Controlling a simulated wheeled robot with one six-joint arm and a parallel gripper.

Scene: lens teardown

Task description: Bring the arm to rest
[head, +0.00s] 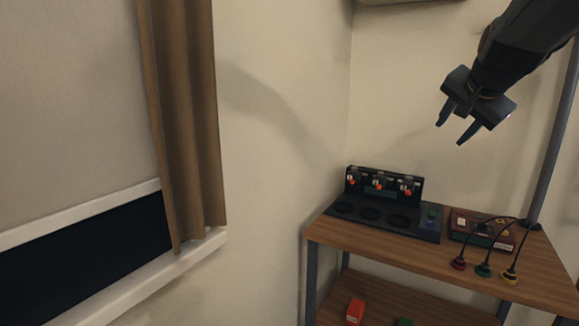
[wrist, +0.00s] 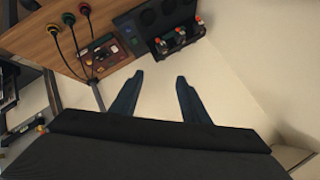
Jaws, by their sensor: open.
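My gripper (head: 453,127) is at the upper right of the head view, raised well above the wooden shelf and near the wall. Its two dark fingers are spread apart with nothing between them. In the wrist view the fingers (wrist: 158,82) also stand apart and empty, and the wall shows between them. My dark arm comes in from the top right corner of the head view. The gripper touches nothing that I can see.
The wooden shelf (head: 390,250) holds a black station (head: 385,208) with three round recesses, and a dark red box (head: 482,229) with red, green and yellow cabled plugs. A red-orange block (head: 355,311) sits on the lower shelf. A grey post (head: 557,140) rises at right. A curtain (head: 188,120) hangs left.

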